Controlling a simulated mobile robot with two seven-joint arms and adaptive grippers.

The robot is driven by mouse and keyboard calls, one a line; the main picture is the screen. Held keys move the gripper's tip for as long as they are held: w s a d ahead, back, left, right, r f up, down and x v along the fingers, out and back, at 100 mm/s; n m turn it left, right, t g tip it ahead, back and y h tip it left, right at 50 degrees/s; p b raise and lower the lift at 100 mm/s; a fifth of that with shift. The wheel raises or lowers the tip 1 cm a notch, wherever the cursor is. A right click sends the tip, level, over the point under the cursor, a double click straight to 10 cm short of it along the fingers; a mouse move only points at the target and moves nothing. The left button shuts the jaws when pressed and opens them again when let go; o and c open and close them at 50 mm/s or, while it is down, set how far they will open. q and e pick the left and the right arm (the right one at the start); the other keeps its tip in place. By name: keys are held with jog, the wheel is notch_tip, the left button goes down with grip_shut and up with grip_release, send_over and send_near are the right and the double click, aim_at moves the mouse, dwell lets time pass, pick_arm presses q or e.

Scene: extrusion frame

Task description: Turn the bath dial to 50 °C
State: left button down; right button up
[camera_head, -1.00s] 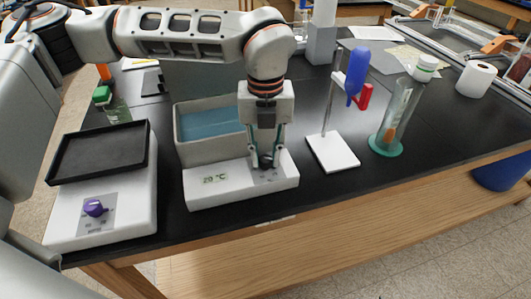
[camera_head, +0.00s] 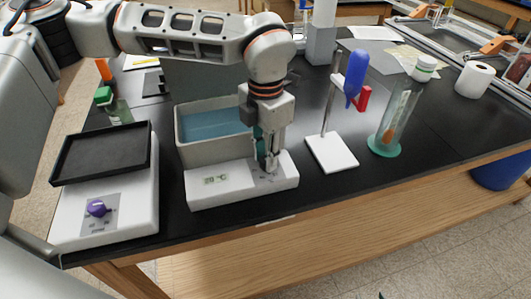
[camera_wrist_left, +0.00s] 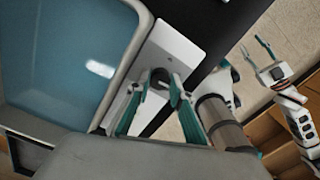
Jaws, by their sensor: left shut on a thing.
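The water bath (camera_head: 193,194) is a white base with a grey tank of blue water (camera_head: 212,124). Its small display (camera_head: 216,180) appears to read in the twenties of °C; the last digit is hard to tell. My left gripper (camera_head: 270,166) points down at the base's right side, shut on the bath dial, which its fingers mostly hide in the head view. In the left wrist view the dark round dial (camera_wrist_left: 160,77) sits between the left fingertips (camera_wrist_left: 158,84). My right gripper (camera_wrist_left: 256,48) shows there at the right, fingers apart and empty.
A stand with a blue bulb (camera_head: 357,72) on a white base (camera_head: 332,153) and a glass cylinder (camera_head: 398,112) stand right. The table's front edge is close.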

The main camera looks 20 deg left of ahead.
pick_arm(q)
jog(key=m+p, duration=0.1)
jog(key=m, duration=0.6)
dwell(0.6)
jog(key=c, duration=1.8)
grip_release()
notch_tip(320, 180, up, 12)
jog(key=shift+r, duration=0.1)
